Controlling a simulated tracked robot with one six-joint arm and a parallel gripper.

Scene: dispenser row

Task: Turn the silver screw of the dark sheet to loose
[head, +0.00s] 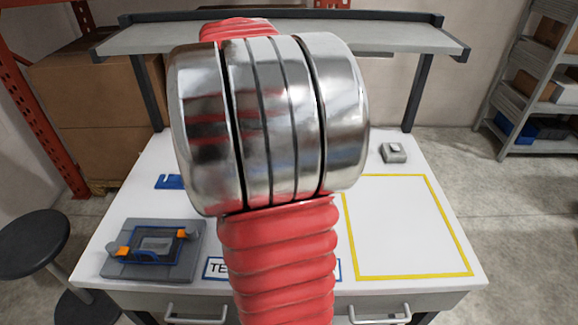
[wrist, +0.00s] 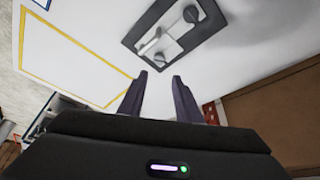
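The dark sheet (wrist: 207,34) lies on the white tabletop at the upper middle of the wrist view. It carries a silver part that looks like the silver screw (wrist: 172,48), with a pale bar beside it, and a dark round knob (wrist: 191,14) near its far end. How the screw is turned is too small to tell. My gripper (wrist: 160,77) is open and empty, its two dark fingers apart and short of the sheet in the picture, touching nothing. In the head view my red and silver arm hides the sheet and the gripper.
A grey fixture with orange clips (head: 155,250) stands at the table's left. A yellow-outlined area (head: 405,230) at the right is bare. A small grey block (head: 394,153) sits behind it. A grey shelf (head: 390,42) spans the table's back. A blue piece (head: 168,182) lies left.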

